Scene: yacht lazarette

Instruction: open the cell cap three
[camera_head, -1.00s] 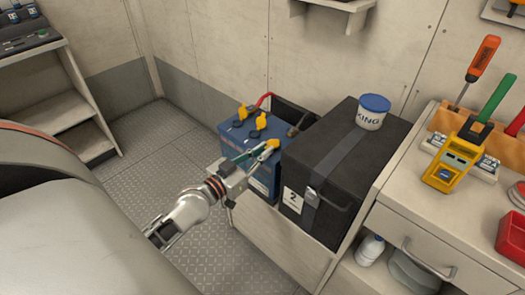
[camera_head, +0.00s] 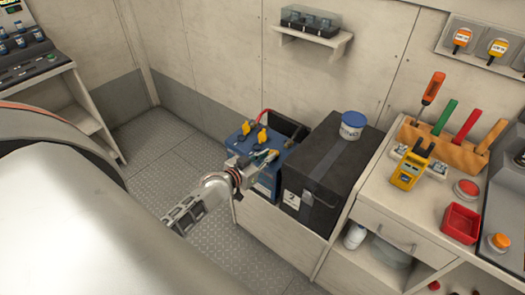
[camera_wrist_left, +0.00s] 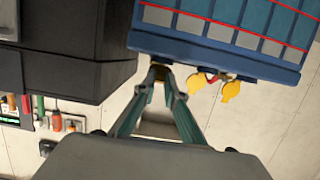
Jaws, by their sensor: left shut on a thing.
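The blue battery (camera_head: 252,145) stands in a box beside a black case, with yellow cell caps along its top. Two caps, one at the back (camera_head: 246,127) and one in the middle (camera_head: 262,135), stand free of my gripper, beside dark round spots. My left gripper (camera_head: 266,157) is at the battery's near end, shut on the third yellow cap (camera_head: 272,154). In the left wrist view the battery (camera_wrist_left: 215,50) is upside down and the fingertips (camera_wrist_left: 160,73) meet at its top edge, mostly hiding the held cap. The other two caps (camera_wrist_left: 197,83) (camera_wrist_left: 230,91) show beside them. My right gripper is out of view.
The black case (camera_head: 325,170) with a blue-lidded tub (camera_head: 354,125) on it stands close right of the battery. A red cable (camera_head: 265,115) rises behind the battery. A counter (camera_head: 385,210) with tools is farther right. Open floor (camera_head: 165,150) lies left.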

